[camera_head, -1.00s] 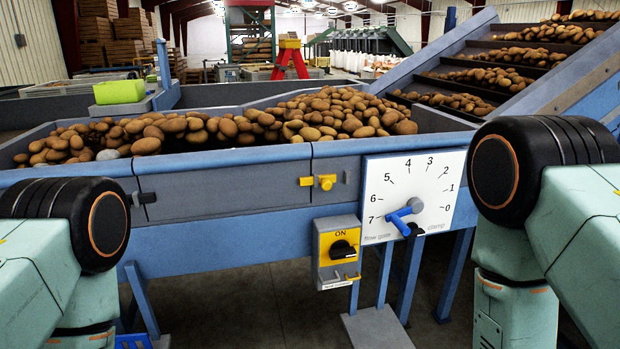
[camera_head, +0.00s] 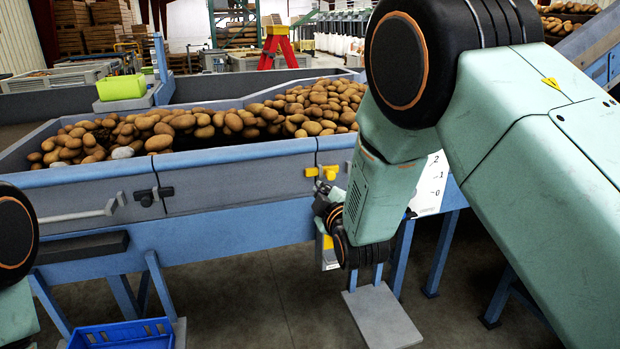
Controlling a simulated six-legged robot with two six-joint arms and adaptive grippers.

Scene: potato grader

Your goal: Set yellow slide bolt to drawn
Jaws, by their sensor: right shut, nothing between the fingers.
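The yellow slide bolt (camera_head: 312,172) sits on the front wall of the grader trough, near the seam between two panels. Its yellow knob (camera_head: 330,172) shows at the right end. My right gripper (camera_head: 327,192) is just below the knob, shut and empty. I cannot tell whether the fingertips touch the knob. My right arm hides most of the dial plate (camera_head: 432,185) and much of the yellow switch box (camera_head: 327,243). My left gripper is out of view; only part of my left arm shows at the left edge.
A black latch (camera_head: 152,196) and a grey handle (camera_head: 80,214) are on the trough front to the left. Potatoes (camera_head: 230,122) fill the trough. A blue crate (camera_head: 122,335) stands low at the left. A light green box (camera_head: 121,87) stands behind the trough.

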